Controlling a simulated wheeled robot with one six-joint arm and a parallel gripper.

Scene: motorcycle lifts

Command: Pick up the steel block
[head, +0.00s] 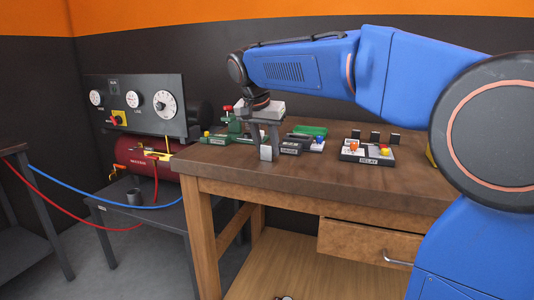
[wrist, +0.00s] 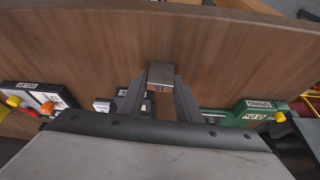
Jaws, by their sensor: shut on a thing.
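The steel block (wrist: 161,73) is a small grey cuboid between the two fingertips of my gripper (wrist: 160,90) in the wrist view. In the head view the block (head: 266,154) shows below my gripper (head: 265,143), over the left part of the wooden workbench (head: 300,175). My gripper points down and is shut on the block. I cannot tell whether the block touches the bench top or is slightly above it.
A green device (head: 217,138) stands left of my gripper, with a small grey box (head: 290,147) and a green item (head: 310,130) to the right. A relay board (head: 367,152) stands farther right. A red tank (head: 137,158) and gauge panel (head: 134,103) are off the bench at left.

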